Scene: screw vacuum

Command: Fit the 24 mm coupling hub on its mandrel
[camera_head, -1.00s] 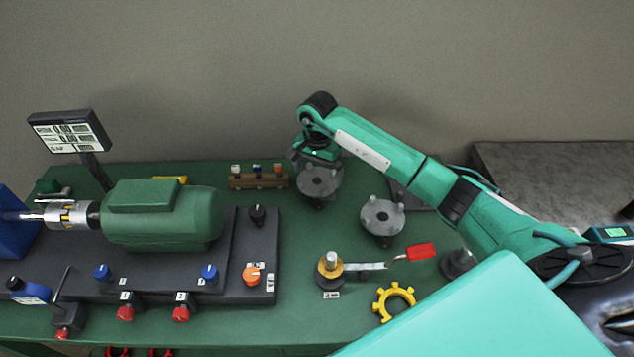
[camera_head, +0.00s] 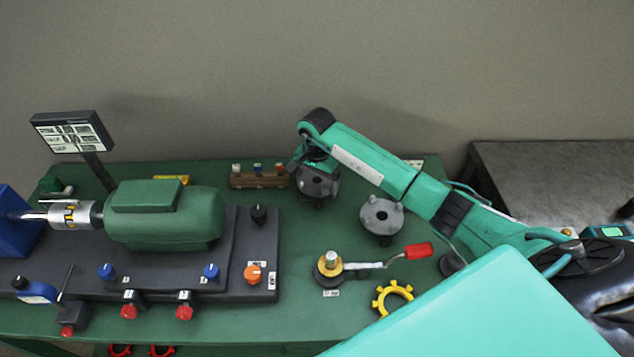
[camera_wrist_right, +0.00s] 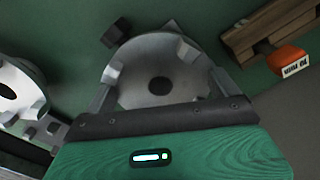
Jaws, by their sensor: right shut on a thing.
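My right gripper (camera_head: 316,170) is at the back of the green table, shut on a grey flanged hub (camera_head: 317,188). In the right wrist view the hub (camera_wrist_right: 186,80) sits between the two fingers, its round bore facing the camera. A second, similar grey hub (camera_head: 382,219) stands on the table to the right and nearer; part of it shows at the left of the wrist view (camera_wrist_right: 18,92). I cannot read which hub is 24 mm. A brass-topped upright post on a dark base (camera_head: 330,262), perhaps the mandrel, stands nearer the front. My left gripper is out of view.
A red-handled tool (camera_head: 418,250) lies beside the post, with a yellow notched ring (camera_head: 392,298) in front. A wooden rack (camera_head: 258,181) is left of my gripper. A green motor (camera_head: 165,218) on a dark base (camera_head: 225,287) fills the left. My teal arm spans the right.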

